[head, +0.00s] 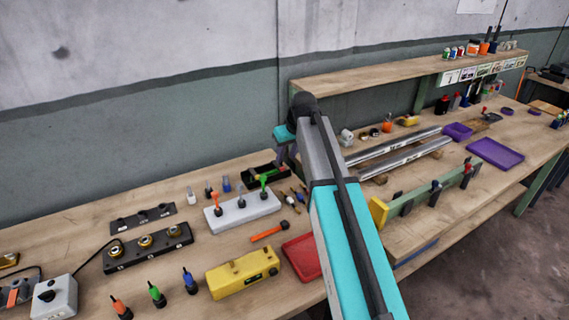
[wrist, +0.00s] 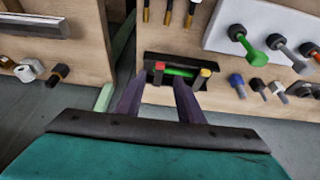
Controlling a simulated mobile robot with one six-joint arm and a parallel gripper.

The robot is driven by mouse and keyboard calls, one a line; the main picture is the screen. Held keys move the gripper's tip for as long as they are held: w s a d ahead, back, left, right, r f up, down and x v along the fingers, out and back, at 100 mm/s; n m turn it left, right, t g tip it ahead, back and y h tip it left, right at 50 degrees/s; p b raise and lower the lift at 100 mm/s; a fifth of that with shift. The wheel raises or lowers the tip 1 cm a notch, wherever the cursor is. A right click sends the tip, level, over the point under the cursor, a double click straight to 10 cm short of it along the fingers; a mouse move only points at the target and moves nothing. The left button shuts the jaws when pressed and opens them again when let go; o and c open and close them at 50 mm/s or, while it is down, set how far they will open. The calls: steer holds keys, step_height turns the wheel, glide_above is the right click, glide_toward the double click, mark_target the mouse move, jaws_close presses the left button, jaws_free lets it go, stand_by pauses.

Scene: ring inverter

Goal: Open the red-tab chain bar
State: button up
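A black tray-like fixture (wrist: 150,58) lies ahead of my gripper in the wrist view. It holds a green bar (wrist: 180,72) with a red tab (wrist: 160,66) near its left end and a yellow tab (wrist: 205,72) at its right end. I cannot tell for sure that this is the chain bar. The black fixture also shows in the head view (head: 254,171), behind the white block. My gripper (wrist: 160,84) has its two fingers apart, with nothing seen between them, and points at the red-tab side. In the head view my gripper (head: 285,150) is partly hidden by my arm.
A white block (head: 243,210) with coloured-handled tools stands in front of the fixture. A yellow box (head: 242,273) and red tray (head: 301,255) lie nearer. A shelf (head: 400,72) overhangs the rear right bench. The wrist view shows a gap between two bench tops (wrist: 120,45).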

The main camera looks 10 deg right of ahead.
mark_target(282, 168)
steer(key=shift+p+x, duration=0.6)
steer(key=shift+x, duration=2.6)
jaws_close()
